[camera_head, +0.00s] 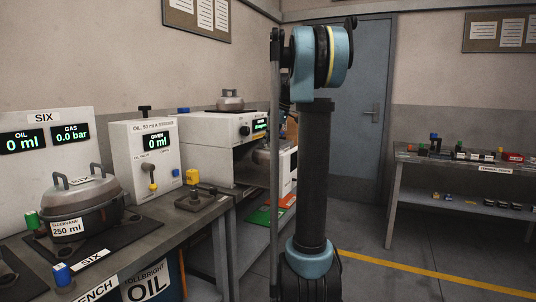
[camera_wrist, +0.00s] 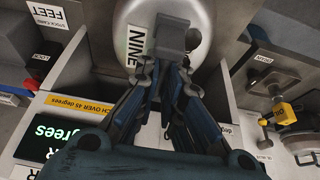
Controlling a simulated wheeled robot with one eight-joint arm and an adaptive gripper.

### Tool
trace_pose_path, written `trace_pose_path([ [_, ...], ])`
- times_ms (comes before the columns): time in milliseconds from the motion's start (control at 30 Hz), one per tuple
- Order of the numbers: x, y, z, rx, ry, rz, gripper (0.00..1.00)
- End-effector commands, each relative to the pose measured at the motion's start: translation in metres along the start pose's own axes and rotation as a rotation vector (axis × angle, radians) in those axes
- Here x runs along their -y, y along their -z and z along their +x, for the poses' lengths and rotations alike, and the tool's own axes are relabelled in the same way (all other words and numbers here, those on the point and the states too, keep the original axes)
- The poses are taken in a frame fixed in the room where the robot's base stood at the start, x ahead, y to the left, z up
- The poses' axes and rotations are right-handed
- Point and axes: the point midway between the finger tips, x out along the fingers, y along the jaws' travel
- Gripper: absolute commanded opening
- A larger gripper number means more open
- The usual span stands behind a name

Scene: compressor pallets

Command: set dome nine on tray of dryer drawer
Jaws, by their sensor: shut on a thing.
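Dome nine (camera_wrist: 205,20) is a pale metal dome with a NINE label, at the top middle of the wrist view. My gripper (camera_wrist: 172,45) is shut on the grey block on the dome; the fingers hide part of it. In the head view, a pale rounded shape, likely the dome (camera_head: 262,157), shows beside the dryer front, partly behind my arm. The dryer (camera_head: 208,135) is a white cabinet with a green display. Its display also shows in the wrist view (camera_wrist: 62,140). I cannot tell the drawer tray apart, nor whether the dome touches it.
A lidded pot (camera_head: 230,101) stands on the dryer. The left bench (camera_head: 170,222) holds another lidded pot (camera_head: 82,205), a white oil unit (camera_head: 135,145) and a stand with a yellow block (camera_head: 192,177). A parts table (camera_head: 405,165) stands at right, with open floor before it.

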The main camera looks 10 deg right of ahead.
Motion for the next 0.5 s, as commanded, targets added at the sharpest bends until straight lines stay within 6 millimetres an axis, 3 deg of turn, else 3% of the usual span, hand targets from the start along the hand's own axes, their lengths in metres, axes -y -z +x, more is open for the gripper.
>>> trace_pose_path([
  [500,0.000,-0.015,0.038,0.000,0.000,0.000,0.00],
])
